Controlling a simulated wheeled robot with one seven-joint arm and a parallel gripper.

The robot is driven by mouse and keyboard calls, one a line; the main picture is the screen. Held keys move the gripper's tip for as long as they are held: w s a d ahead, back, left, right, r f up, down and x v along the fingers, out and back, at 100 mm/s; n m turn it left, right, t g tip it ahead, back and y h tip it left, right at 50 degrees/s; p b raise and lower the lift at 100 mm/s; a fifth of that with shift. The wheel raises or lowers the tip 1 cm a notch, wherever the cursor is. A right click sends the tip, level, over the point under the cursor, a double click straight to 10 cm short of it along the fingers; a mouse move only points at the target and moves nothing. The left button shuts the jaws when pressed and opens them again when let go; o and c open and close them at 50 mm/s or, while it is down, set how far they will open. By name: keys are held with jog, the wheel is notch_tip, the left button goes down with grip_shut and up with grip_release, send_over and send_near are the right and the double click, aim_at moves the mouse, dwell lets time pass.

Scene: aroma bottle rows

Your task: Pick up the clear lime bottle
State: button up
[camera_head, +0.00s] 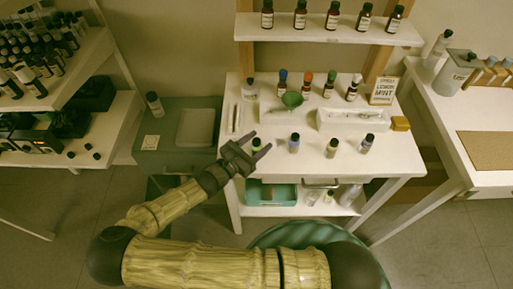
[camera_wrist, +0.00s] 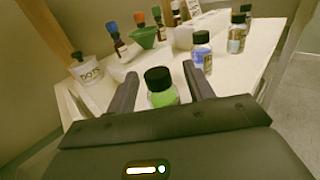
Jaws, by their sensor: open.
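The clear lime bottle (camera_wrist: 163,97) has a black cap and bright green contents. In the wrist view it stands upright between the two fingers of my gripper (camera_wrist: 160,72), with its lower part hidden by the gripper body. A gap shows on each side of it, so the fingers are open around it and not closed on it. In the head view my gripper (camera_head: 262,141) is at the front left of the white table (camera_head: 310,158), and the lime bottle (camera_head: 256,144) shows small between its fingers.
Right of it stand a blue-labelled bottle (camera_head: 294,143) and two more capped bottles (camera_head: 332,147), (camera_head: 366,143). Behind are a green funnel (camera_head: 291,99), a white tray (camera_head: 352,119) and a row of colour-capped bottles (camera_head: 306,84). A shelf (camera_head: 330,37) with brown bottles hangs above.

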jog(key=c, duration=1)
jog(key=shift+c, duration=0.6)
jog(key=shift+s+f, duration=0.1)
jog(key=shift+f, duration=0.05)
notch_tip(320, 180, up, 10)
jog(key=shift+r, duration=0.2)
grip_shut()
notch_tip(320, 180, up, 6)
jog(key=p, duration=0.6)
jog(key=shift+p, duration=0.35)
